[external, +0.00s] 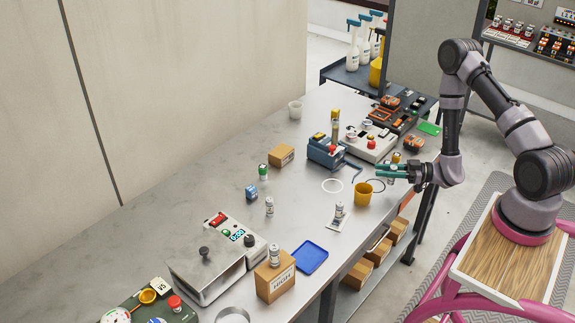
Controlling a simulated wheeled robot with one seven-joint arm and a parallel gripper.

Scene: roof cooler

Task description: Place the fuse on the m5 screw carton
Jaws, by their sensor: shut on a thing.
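My gripper (383,172), with teal fingers, reaches in from the right, above the table's right edge and just above and right of a yellow cup (362,195). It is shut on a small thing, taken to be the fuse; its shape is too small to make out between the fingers. The labels are too small to tell which is the M5 screw carton.
A blue tray (311,257) lies beside the front carton. Blue and white instruments (325,152) stand behind the gripper. The table's left side (190,200) is clear.

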